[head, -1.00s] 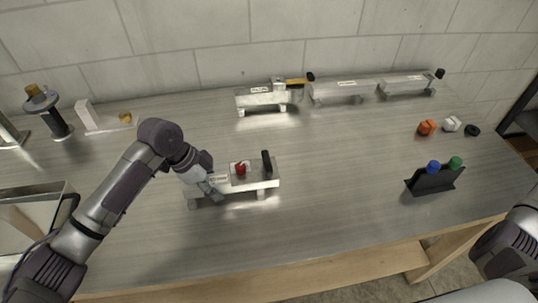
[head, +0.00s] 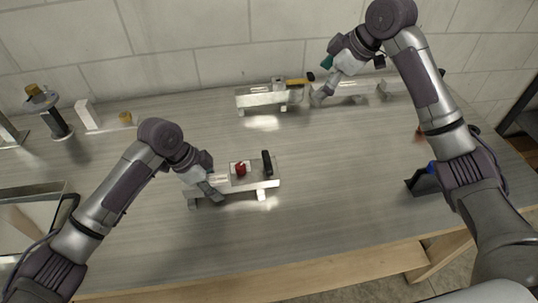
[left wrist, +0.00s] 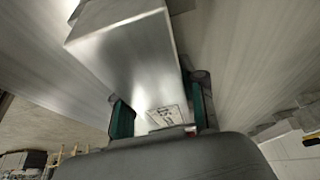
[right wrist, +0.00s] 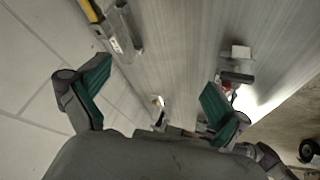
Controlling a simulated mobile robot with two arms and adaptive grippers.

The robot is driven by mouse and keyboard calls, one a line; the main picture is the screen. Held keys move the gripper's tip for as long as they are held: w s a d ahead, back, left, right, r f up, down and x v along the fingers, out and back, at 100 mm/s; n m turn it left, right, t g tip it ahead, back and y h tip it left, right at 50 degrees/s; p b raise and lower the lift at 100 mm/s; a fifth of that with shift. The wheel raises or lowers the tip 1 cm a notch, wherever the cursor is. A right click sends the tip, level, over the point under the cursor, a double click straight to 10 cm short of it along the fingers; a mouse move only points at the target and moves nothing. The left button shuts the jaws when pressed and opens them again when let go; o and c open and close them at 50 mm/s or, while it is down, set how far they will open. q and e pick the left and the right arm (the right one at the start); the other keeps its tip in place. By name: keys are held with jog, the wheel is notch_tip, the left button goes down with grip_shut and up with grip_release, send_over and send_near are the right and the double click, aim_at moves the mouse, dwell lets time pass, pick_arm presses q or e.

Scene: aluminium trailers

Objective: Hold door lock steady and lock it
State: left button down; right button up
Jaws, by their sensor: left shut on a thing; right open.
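The door lock (head: 262,184) is an aluminium trailer with a red knob (head: 241,169) and an upright black handle (head: 267,162), standing mid-table in the head view. My left gripper (head: 208,187) is shut on its left end. In the left wrist view the aluminium beam (left wrist: 125,50) and a printed label (left wrist: 165,117) show between the teal fingers (left wrist: 160,115). My right gripper (head: 323,82) is open and empty at the back of the table, well away from the lock. In the right wrist view the black handle (right wrist: 237,77) shows beyond one finger of the gripper (right wrist: 155,92).
Another trailer with a yellow handle (head: 297,82) stands near the back wall, close to my right gripper. More trailers behind it are partly hidden by my right arm. A black stand (head: 424,181) is at the right. The table front is clear.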

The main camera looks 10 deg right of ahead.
aim_at(267, 160)
jog(key=s+a+f+n+g, duration=0.2)
jog(key=s+a+n+g, duration=0.3)
jog(key=s+a, duration=0.5)
jog(key=x, duration=1.2)
jog(key=shift+r, duration=0.1)
jog(key=c, duration=1.2)
